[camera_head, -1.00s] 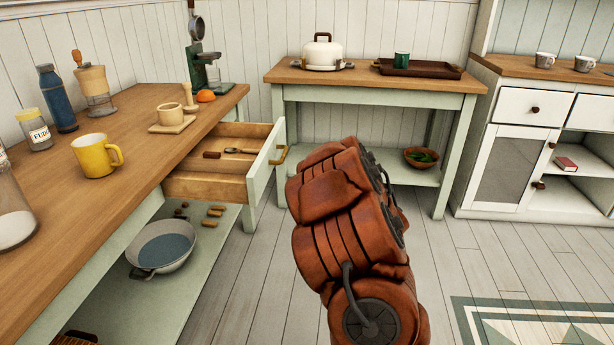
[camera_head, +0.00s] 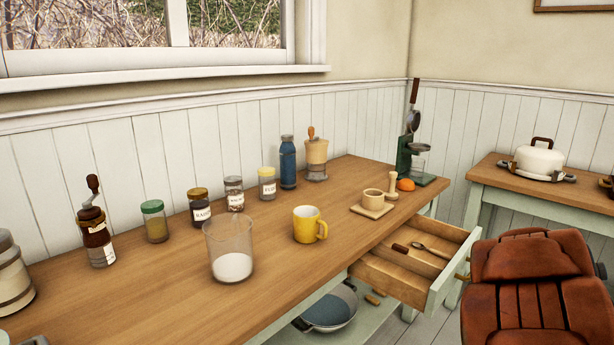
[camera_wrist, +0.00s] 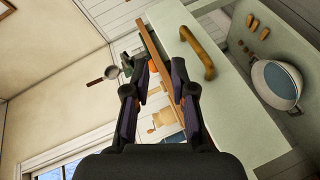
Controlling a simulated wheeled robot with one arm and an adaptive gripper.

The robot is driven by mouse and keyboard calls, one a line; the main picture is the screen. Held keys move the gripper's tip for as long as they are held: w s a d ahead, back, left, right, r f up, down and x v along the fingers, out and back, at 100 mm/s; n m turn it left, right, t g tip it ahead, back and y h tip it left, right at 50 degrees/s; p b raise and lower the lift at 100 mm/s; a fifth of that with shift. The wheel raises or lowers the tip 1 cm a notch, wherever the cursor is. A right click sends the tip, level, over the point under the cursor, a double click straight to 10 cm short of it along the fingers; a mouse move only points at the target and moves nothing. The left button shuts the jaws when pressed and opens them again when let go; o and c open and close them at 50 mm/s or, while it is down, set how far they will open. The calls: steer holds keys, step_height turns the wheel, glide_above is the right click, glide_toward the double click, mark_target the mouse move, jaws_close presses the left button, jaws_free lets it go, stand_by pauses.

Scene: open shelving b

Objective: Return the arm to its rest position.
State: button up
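My gripper (camera_wrist: 160,78) shows in the wrist view with its two dark fingers apart and nothing visible held between them. In the head view only my reddish-brown arm shows at the lower right; the gripper itself is hidden there. An open drawer (camera_head: 438,282) sticks out from the long wooden counter, close to the left of my arm in the picture. In the wrist view its pale green front and brass handle (camera_wrist: 198,52) are near the fingers, but I cannot tell the exact gap. A spoon (camera_head: 430,250) and a small dark brown object (camera_head: 400,248) lie in the drawer.
The counter (camera_head: 180,300) holds a yellow mug (camera_head: 308,225), a glass beaker (camera_head: 230,250), several jars, and a cup on a board (camera_head: 371,210). A pan (camera_head: 330,312) sits on the lower shelf. A side table (camera_head: 500,182) bearing a white pot (camera_head: 538,160) stands at the right.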

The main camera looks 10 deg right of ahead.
steer(key=s+a+r+m+g+y+p, duration=0.2)
steer(key=s+a+r+g+p, duration=0.3)
steer(key=s+a, duration=0.6)
steer(key=s+a+r+m+g+y+p, duration=0.2)
steer(key=s+a+r+m+g+p, duration=0.2)
steer(key=s+a+r+p, duration=0.4)
steer(key=s+a+r+m+g+y+p, duration=0.2)
steer(key=s+a+r+g+p, duration=0.4)
steer(key=s+a, duration=0.9)
steer(key=a+m+p, duration=0.1)
steer(key=p, duration=0.2)
steer(key=shift+s+a+r+y, duration=0.3)
steer(key=shift+s, duration=0.05)
